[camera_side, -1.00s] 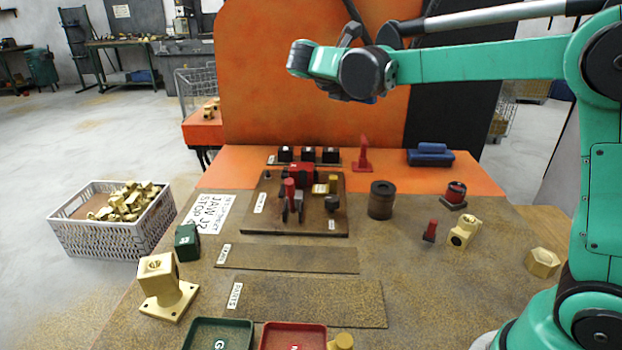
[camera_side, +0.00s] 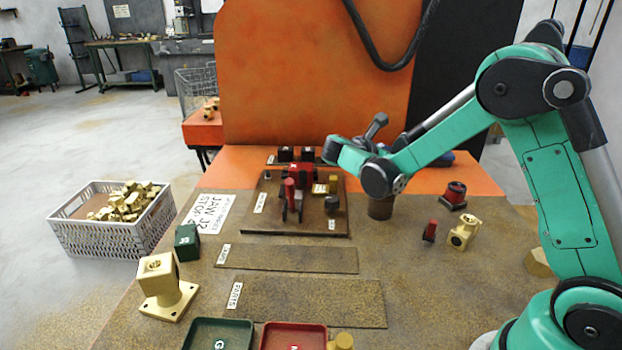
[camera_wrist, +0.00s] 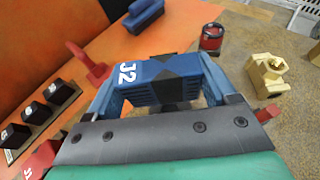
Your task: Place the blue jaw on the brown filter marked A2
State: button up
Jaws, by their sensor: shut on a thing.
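A blue jaw marked J2 (camera_wrist: 140,75) is held in my gripper (camera_wrist: 162,82), which is shut on it in the wrist view. In the side view the end of my arm hangs low over the table, close above a dark brown cylinder (camera_side: 380,208), likely the filter. My arm covers the cylinder's top. No A2 mark is readable, and the cylinder is hidden in the wrist view. I cannot tell whether the jaw touches it.
A fixture board (camera_side: 270,222) with red parts stands left of the cylinder. Black blocks (camera_wrist: 36,112) and a red upright part (camera_wrist: 88,66) stand behind. Another blue part (camera_wrist: 143,15) lies at the back. A red-black part (camera_side: 455,194) and brass fitting (camera_side: 464,234) stand right.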

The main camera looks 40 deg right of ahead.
jog(key=shift+f, duration=2.15)
jog(key=o, duration=1.2)
jog(key=shift+f, duration=0.15)
jog(key=shift+o, duration=0.2)
jog(key=shift+a+r, duration=0.3)
jog(key=v, duration=1.1)
jog(key=s+a+r+m+t+y, duration=0.1)
jog(key=s+a+m+t+y, duration=0.2)
jog(key=m, duration=0.6)
jog(key=s+a+r+m+t+y, duration=0.1)
jog(key=s+a+m+t+y, duration=0.3)
jog(key=m+y, duration=0.5)
jog(key=s+y, duration=0.1)
jog(key=s, duration=0.1)
jog(key=shift+s+a, duration=0.35)
